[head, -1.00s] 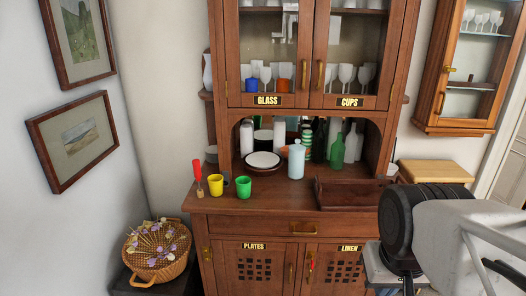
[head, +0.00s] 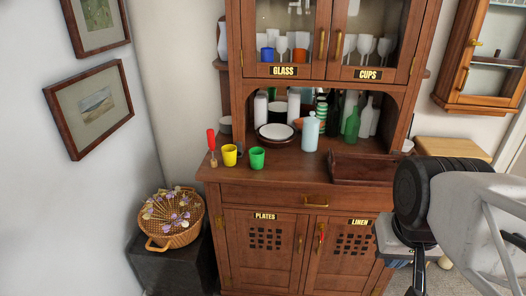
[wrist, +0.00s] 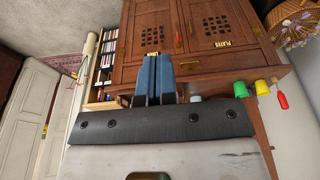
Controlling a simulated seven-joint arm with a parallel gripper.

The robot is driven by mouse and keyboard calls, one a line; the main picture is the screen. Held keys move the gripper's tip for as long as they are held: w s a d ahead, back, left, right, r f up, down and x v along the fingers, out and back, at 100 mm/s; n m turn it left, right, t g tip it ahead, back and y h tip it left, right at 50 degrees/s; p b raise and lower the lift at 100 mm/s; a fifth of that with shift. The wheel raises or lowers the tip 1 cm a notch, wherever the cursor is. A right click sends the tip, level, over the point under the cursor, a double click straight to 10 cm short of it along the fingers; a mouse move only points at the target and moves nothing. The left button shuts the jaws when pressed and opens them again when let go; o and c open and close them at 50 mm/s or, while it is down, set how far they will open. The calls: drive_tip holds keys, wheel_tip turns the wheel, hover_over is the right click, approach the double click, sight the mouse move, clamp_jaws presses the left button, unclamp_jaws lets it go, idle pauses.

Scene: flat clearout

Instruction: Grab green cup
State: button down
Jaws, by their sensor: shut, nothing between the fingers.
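The green cup (head: 257,158) stands upright on the left part of the wooden cabinet's counter, just right of the yellow cup (head: 229,155). In the wrist view the green cup (wrist: 241,89) shows at the right, beside the yellow cup (wrist: 262,88). My gripper (wrist: 155,58) is shut and empty, with its blue fingers together in front of the cabinet doors, well apart from the cup. In the head view my arm is at the right; the fingertips are not clearly visible there.
On the cabinet's counter (head: 280,174), a red-handled item (head: 211,142) stands left of the cups. Stacked plates (head: 276,132), a pale blue bottle (head: 310,131), green bottles (head: 352,125) and a wooden tray (head: 360,169) lie to the right. A wicker basket (head: 172,236) stands at lower left.

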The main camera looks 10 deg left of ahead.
drive_tip(key=shift+c, duration=1.2)
unclamp_jaws()
drive_tip(key=shift+w, duration=0.1)
